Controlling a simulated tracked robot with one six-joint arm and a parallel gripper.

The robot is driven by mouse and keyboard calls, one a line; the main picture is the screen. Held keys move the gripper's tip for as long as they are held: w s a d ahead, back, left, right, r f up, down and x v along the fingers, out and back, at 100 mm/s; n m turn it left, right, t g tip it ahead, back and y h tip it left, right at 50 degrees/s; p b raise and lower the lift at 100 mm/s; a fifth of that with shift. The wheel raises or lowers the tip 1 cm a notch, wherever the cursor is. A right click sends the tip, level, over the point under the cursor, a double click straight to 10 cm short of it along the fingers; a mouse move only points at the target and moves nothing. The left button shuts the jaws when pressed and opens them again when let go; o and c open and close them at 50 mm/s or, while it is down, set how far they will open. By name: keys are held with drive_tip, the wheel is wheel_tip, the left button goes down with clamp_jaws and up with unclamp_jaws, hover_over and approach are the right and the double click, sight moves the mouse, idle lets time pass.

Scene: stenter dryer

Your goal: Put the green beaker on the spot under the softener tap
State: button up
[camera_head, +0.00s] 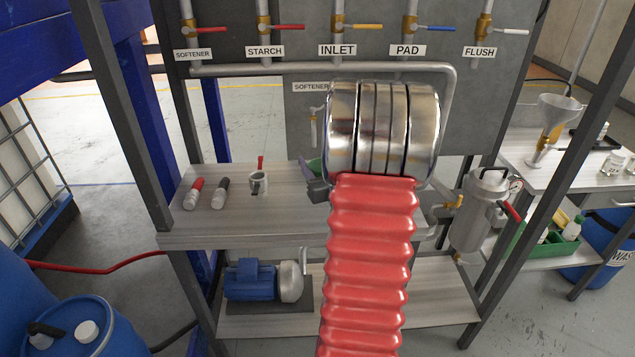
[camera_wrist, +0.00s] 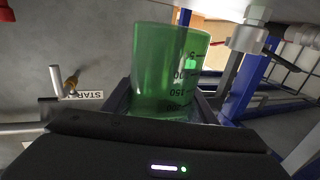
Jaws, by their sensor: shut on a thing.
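My gripper (camera_wrist: 165,100) is shut on the green beaker (camera_wrist: 168,62). In the wrist view the translucent beaker, with dark graduation marks, sits between the two dark fingers. In the head view my arm hides most of the gripper (camera_head: 314,180), and only a sliver of green (camera_head: 314,165) shows by it, over the upper shelf. A softener label (camera_head: 311,87) is on the grey panel, with a small pale tap (camera_head: 314,115) below it, just left of my arm. Another softener label (camera_head: 193,55) is at the upper left. I cannot make out a marked spot under the tap.
A metal canister (camera_head: 480,215) stands at the right. A metal fitting (camera_wrist: 248,32) shows near the beaker's upper right.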

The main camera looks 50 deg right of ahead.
drive_tip(key=shift+f, duration=0.7)
drive_tip(key=shift+f, duration=2.1)
drive_tip(key=shift+f, duration=0.1)
drive_tip(key=o, duration=1.1)
drive_tip(key=shift+o, duration=0.2)
